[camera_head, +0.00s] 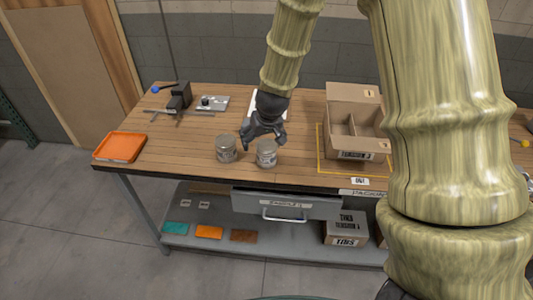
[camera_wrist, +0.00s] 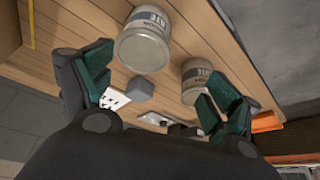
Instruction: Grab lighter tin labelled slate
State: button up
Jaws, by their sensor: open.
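Two grey metal tins with pale labels stand side by side near the table's front edge: a left tin (camera_head: 226,149) and a right tin (camera_head: 266,154). In the wrist view the right tin (camera_wrist: 145,45) shows label letters ending like "ATE", and the left tin (camera_wrist: 192,82) shows similar partial lettering. Which tin is lighter cannot be told. My gripper (camera_head: 264,141) is open and empty, just behind and above the right tin. In the wrist view my gripper (camera_wrist: 162,90) has its fingers spread, with the left tin partly hidden behind one finger.
An orange tray (camera_head: 120,147) lies at the table's left end. A black device (camera_head: 180,97) stands at the back left. An open cardboard box (camera_head: 355,120) stands right of the tins. A small grey block (camera_wrist: 139,89) shows between my fingers.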

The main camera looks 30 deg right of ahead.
aim_at(267, 145)
jog(key=shift+s+d+m+h, duration=0.3)
jog(key=shift+s+d+m, duration=0.2)
jog(key=shift+d+m, duration=0.25)
jog(key=shift+p+x, duration=0.6)
jog(key=shift+x, duration=2.15)
jog(key=shift+w+d+f+p, duration=0.3)
jog(key=shift+w+f+p, duration=0.15)
jog(key=shift+f, duration=0.2)
jog(key=shift+w+d+f+p, duration=0.25)
jog(key=shift+w+f+p, duration=0.15)
jog(key=shift+f+p, duration=0.25)
jog(key=shift+x, duration=1.05)
jog(key=shift+s, duration=0.1)
jog(key=shift+c, duration=0.2)
jog(key=c, duration=1.1)
